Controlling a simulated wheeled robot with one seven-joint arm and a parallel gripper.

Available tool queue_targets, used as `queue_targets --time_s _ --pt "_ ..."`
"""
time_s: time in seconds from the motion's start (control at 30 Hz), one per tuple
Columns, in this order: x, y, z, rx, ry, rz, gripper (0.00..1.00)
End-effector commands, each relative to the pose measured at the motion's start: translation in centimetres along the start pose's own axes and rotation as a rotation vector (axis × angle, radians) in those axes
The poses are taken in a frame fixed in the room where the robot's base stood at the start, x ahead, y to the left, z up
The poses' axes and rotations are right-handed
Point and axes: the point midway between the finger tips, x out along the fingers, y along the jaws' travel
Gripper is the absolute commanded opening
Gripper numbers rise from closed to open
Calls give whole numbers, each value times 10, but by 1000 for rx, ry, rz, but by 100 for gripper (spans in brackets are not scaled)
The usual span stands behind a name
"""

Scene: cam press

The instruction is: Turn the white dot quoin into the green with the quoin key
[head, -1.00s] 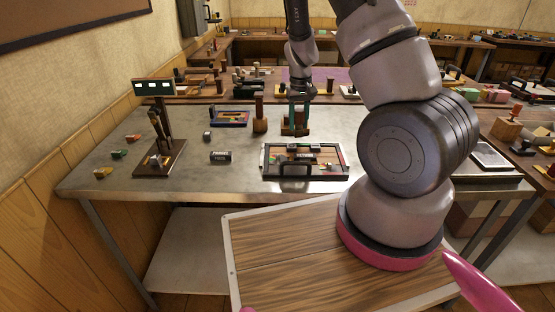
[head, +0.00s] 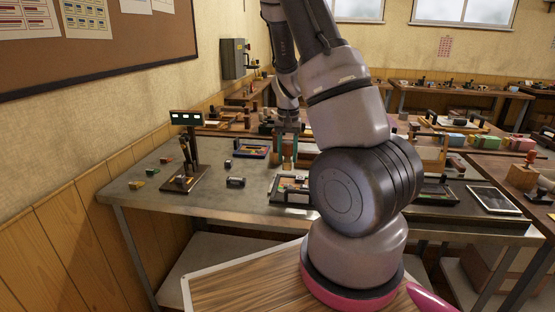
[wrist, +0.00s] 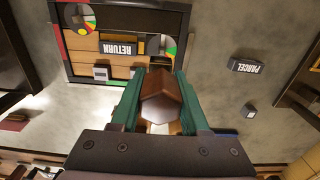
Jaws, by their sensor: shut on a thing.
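My gripper (wrist: 161,98) has green fingers and is shut on the brown wooden, many-sided handle of the quoin key (wrist: 163,99). In the head view my gripper (head: 284,150) is over the bench, behind the chase. The chase (head: 279,203), a dark frame, is partly hidden by my arm. In the wrist view the chase (wrist: 183,38) lies flat beyond the key. It holds a RETURN block (wrist: 119,48) and two round quoins with coloured dials, one at upper left (wrist: 76,17) and one at right (wrist: 169,45). I cannot tell which carries the white dot. The key's lower end is hidden.
A PARCEL block (wrist: 246,66) and a small dark block (wrist: 249,112) lie on the bench. A stand with a lit panel (head: 187,118) and small coloured pieces (head: 152,171) are at left. A tray (head: 252,151) lies further back. Bare metal bench shows between them.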

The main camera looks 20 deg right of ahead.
Motion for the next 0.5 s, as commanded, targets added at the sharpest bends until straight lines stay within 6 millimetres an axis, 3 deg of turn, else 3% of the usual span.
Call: queue_targets --time_s 0.5 --pt "3 2 0 12 -1 1 0"
